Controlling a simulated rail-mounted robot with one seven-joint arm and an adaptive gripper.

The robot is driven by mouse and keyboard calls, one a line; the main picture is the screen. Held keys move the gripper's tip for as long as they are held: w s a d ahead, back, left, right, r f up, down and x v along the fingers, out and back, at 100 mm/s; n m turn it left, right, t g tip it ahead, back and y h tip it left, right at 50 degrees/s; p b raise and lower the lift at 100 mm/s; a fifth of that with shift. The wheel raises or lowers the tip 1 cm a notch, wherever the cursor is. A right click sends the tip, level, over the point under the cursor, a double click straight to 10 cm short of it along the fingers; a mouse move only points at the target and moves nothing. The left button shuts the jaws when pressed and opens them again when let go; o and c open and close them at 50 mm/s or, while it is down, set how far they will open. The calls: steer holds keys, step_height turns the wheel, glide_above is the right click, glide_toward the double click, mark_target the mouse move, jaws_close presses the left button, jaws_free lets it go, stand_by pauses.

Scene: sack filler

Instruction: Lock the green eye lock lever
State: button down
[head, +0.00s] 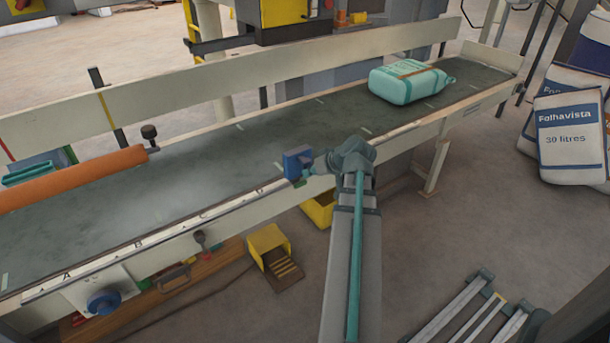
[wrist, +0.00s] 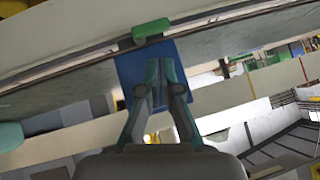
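A blue block (head: 297,163) stands at the near edge of the conveyor, with a small green piece (head: 299,183) low on its near side. In the wrist view the blue plate (wrist: 132,72) fills the middle, and the green lever-like piece (wrist: 151,29) shows at its upper edge. My gripper (wrist: 162,66) is in front of the blue plate, its two fingertips brought together with nothing visible between them. The fingertips are apart from the green piece in the picture; whether they touch the blue plate I cannot tell. In the head view my gripper (head: 309,172) reaches the block from the right.
A teal sack (head: 410,82) lies on the conveyor belt (head: 215,160) at the right. An orange roller (head: 75,178) lies across its left end. A blue knob (head: 103,302) sits on the front rail. A yellow pedal box (head: 268,243) stands on the floor, white sacks (head: 570,137) at right.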

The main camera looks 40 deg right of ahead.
steer(key=shift+v, duration=2.5)
steer(key=shift+f, duration=0.1)
